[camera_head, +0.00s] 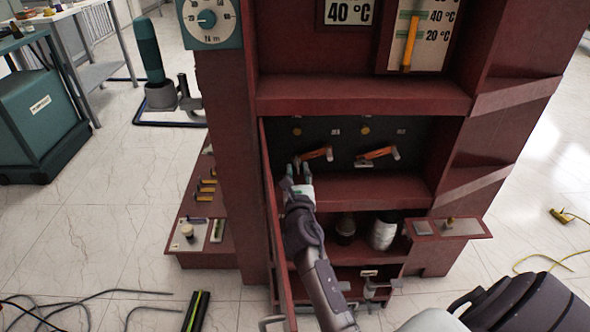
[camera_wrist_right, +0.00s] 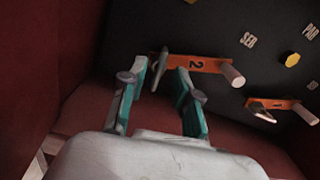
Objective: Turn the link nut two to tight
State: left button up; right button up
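The orange link marked 2 (camera_head: 317,153) sits on the dark panel inside the red cabinet; it also shows in the right wrist view (camera_wrist_right: 205,66). A grey flat metal nut (camera_wrist_right: 160,66) is at its left end, standing up at a slant. My right gripper (camera_head: 298,172) is just in front of that end. In the wrist view my right gripper (camera_wrist_right: 159,80) is open, with one finger on each side of the nut and gaps visible. I cannot tell whether the fingertips reach around it in depth. My left gripper is not in view.
The orange link marked 1 (camera_wrist_right: 283,106) is to the right, with its own flat metal nut (camera_wrist_right: 262,114). A red shelf (camera_head: 365,95) overhangs the panel, and the cabinet's left wall is close to my right gripper. Dark and white bushings (camera_head: 383,234) stand on the lower shelf.

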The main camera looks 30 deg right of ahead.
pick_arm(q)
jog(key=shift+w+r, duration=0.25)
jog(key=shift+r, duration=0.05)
pick_arm(e)
jog(key=shift+x, duration=0.95)
grip_shut()
